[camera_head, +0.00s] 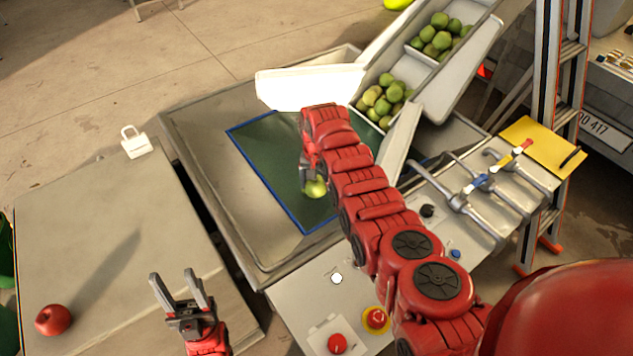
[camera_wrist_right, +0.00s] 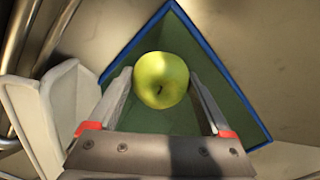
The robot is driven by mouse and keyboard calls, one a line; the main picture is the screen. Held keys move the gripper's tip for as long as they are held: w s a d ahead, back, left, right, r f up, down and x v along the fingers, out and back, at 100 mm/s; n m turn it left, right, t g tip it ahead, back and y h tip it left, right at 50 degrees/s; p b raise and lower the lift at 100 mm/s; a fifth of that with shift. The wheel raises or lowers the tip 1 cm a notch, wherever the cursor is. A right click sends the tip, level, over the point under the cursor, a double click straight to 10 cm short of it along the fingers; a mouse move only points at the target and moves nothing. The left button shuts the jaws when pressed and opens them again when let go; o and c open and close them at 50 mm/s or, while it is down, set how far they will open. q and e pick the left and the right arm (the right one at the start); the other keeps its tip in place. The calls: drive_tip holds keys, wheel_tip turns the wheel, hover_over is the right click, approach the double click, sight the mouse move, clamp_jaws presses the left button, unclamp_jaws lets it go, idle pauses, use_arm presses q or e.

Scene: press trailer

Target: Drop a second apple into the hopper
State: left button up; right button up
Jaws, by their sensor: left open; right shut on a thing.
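A yellow-green apple (camera_head: 316,188) is held between the fingers of my right gripper (camera_head: 309,180). It also shows between the fingertips in the right wrist view (camera_wrist_right: 161,80). The apple is over a dark green, blue-edged area (camera_head: 262,150) that looks like the hopper opening; its height above it is hard to tell. My left gripper (camera_head: 170,278) is open and empty over the edge of the grey table at lower left. More green apples (camera_head: 384,98) lie in a white sloped chute (camera_head: 471,65) at the top.
A red apple (camera_head: 53,320) lies on the grey table (camera_head: 90,235), with a white tag-like object (camera_head: 135,142) at its far edge. A panel with levers (camera_head: 480,200), a red knob (camera_head: 337,344) and a red button (camera_head: 375,318) lies to the right. A ladder (camera_head: 560,100) stands behind.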

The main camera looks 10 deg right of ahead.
drive_tip(key=o, duration=1.3)
drive_tip(key=shift+r, duration=0.15)
wheel_tip(320, 180, up, 7)
drive_tip(key=shift+w+r+b, duration=0.1)
drive_tip(key=shift+b, duration=0.7)
wheel_tip(320, 180, up, 10)
drive_tip(key=p, duration=0.5)
